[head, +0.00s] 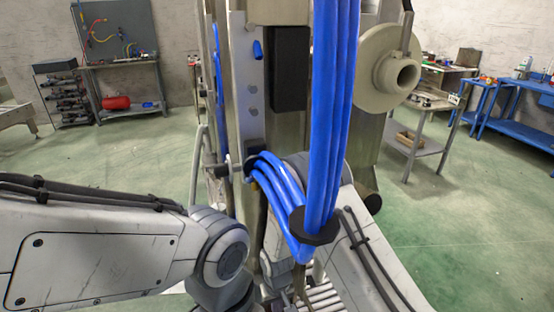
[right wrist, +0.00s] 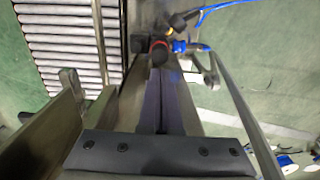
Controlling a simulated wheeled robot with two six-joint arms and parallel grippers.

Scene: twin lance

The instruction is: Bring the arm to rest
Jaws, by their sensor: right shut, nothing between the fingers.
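My right gripper (right wrist: 163,84) shows in the right wrist view, with its two dark fingers together and nothing between them. The fingers point away from the camera, towards metal framework and a red-ended fitting (right wrist: 159,53); whether they touch it I cannot tell. In the head view my left arm's white link comes in from the left and ends at a rounded grey joint near the lower middle. The left gripper is not visible. Another white link with dark cables shows at lower right, partly behind blue hoses (head: 335,110).
A steel column (head: 242,80) and a round flange (head: 385,80) stand close in front. Rollers (right wrist: 60,45) lie at upper left in the wrist view. A grey workbench (head: 125,68) and blue tables (head: 520,122) stand farther back. Green floor is open on both sides.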

